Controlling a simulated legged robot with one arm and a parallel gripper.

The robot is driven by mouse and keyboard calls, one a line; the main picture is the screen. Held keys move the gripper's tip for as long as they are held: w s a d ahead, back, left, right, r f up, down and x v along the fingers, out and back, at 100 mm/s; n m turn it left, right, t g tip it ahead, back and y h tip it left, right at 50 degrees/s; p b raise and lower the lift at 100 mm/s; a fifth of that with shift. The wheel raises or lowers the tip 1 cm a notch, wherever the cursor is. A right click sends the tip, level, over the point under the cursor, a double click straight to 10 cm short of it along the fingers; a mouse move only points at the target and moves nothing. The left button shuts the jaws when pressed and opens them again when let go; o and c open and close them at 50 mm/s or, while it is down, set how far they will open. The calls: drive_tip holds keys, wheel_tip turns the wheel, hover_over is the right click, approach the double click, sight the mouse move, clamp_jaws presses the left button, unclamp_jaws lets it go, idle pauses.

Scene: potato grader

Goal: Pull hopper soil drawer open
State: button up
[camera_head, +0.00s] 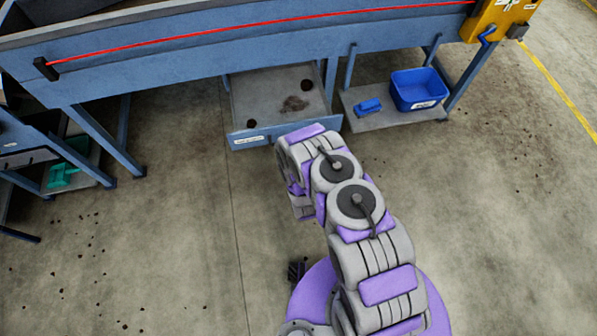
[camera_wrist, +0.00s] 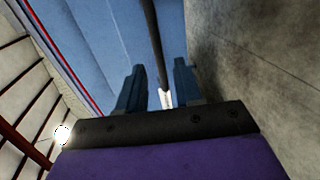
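The soil drawer (camera_head: 244,110) is a grey tray with a blue front and a small white label, below the blue hopper frame in the head view. It stands out from under the frame, so its floor and dark soil clumps show. My arm reaches to the right part of its front and hides my gripper there. In the wrist view my gripper (camera_wrist: 159,72) has its two fingers apart. A dark bar (camera_wrist: 150,40), possibly the drawer's handle, runs between them with a visible gap on each side. Contact cannot be told.
A blue bin (camera_head: 418,90) and a blue brush-like item (camera_head: 368,106) rest on a low shelf (camera_head: 385,120) right of the drawer. Blue frame legs (camera_head: 105,145) stand to the left. A green item (camera_head: 65,172) lies far left. The concrete floor in front is mostly free, with scattered soil crumbs.

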drive_tip(key=p+v, duration=0.4)
drive_tip(key=v, duration=0.5)
drive_tip(key=shift+s, duration=0.2)
idle(0.6)
